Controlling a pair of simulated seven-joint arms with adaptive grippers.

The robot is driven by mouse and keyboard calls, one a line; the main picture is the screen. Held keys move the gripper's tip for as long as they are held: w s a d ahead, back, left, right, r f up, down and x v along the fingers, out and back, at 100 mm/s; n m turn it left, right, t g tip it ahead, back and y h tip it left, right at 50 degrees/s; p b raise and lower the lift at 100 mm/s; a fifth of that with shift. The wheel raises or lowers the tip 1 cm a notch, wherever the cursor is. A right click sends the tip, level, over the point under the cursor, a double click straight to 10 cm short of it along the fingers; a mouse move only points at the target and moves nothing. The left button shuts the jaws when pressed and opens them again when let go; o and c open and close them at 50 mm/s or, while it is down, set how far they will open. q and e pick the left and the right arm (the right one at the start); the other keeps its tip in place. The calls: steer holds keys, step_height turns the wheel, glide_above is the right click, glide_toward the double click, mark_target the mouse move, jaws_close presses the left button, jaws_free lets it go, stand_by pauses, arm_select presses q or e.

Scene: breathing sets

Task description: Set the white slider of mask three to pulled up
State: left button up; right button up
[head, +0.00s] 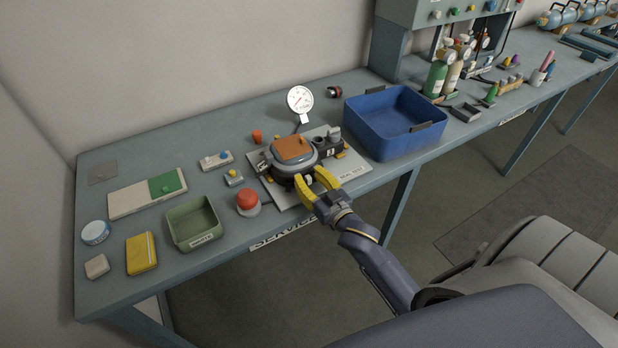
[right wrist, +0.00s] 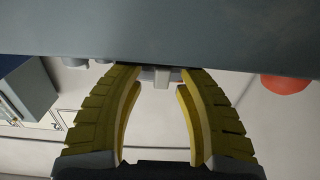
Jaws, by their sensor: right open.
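A dark mask (head: 284,178) with a brown-orange pad (head: 291,149) on top sits on the white seal-test board (head: 346,172). I cannot read a number on it. My right gripper (head: 308,180) is at the mask's front side, with its yellow fingers spread and pointing at it. A small pale piece, probably the white slider (head: 309,179), shows between the fingertips. In the right wrist view a pale grey block (right wrist: 161,77) shows between the open fingers (right wrist: 160,88), with a visible gap to each finger. My left gripper is not in view.
A red push button (head: 247,200) stands just left of the gripper; it also shows in the wrist view (right wrist: 287,83). A round gauge (head: 299,99) stands behind the mask. A blue bin (head: 391,151) is to the right, a green tray (head: 194,240) to the left.

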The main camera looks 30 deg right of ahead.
steer(key=shift+s, duration=0.1)
steer(key=s, duration=1.1)
steer(key=shift+s+d, duration=0.2)
steer(key=shift+s, duration=0.2)
steer(key=shift+o, duration=0.3)
steer(key=shift+m+h, duration=0.3)
steer(key=shift+h, duration=0.2)
steer(key=s, duration=0.5)
steer(key=shift+a, duration=0.4)
steer(key=shift+c, duration=0.3)
steer(key=w, duration=1.7)
steer(key=shift+w+d, duration=0.1)
steer(key=shift+d, duration=0.1)
steer(key=shift+o, duration=0.2)
jaws_close()
